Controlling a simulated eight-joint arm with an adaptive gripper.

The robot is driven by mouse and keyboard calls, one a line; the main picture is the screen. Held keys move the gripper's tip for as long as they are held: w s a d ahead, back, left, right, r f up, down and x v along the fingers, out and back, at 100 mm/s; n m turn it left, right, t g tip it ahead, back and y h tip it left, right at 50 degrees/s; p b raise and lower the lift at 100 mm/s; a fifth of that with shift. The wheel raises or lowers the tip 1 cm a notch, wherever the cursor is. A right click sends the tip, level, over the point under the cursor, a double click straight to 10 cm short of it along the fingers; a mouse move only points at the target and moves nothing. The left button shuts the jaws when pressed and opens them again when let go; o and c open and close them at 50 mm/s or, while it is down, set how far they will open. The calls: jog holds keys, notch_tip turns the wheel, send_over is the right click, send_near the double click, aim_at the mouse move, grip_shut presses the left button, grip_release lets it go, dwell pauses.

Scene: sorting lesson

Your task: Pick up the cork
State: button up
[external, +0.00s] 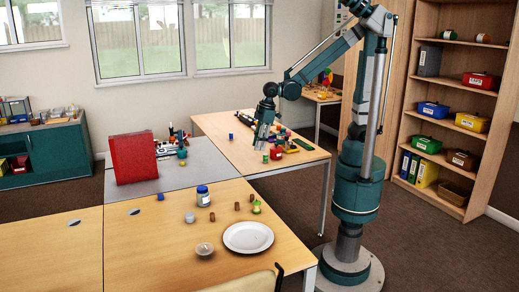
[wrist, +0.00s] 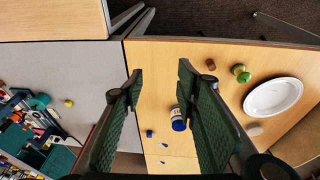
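Three small brown cork-like pieces stand on the near wooden table: one right of the jar (external: 252,197), one in the middle (external: 237,206) and one further left (external: 212,217). I cannot tell for sure which is the cork. In the wrist view a brown piece (wrist: 209,64) shows just right of the right finger, and another is partly hidden by that finger. My gripper (external: 262,138) hangs over the far wooden table, well away from these pieces. In the wrist view my gripper (wrist: 160,76) has its fingers wide apart with nothing between them.
A red box (external: 133,158) stands on the grey table. The near table's left side is mostly clear.

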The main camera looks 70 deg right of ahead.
jog(key=a+f+n+g, duration=0.1)
jog(key=a+f+n, duration=0.2)
jog(key=a+f, duration=0.5)
jog(key=n+g+h, duration=0.1)
jog(key=n, duration=0.1)
send_over(252, 195)
notch_tip(252, 195, down, 6)
jog(key=shift+w+d+f, duration=0.1)
jog(key=shift+w+d, duration=0.05)
jog(key=shift+f, duration=0.1)
jog(key=shift+f, duration=1.3)
jog(key=shift+f+b, duration=0.1)
jog(key=shift+b, duration=0.2)
jog(key=shift+f+b, duration=0.75)
jog(key=shift+f, duration=1.75)
jog(key=shift+c, duration=0.2)
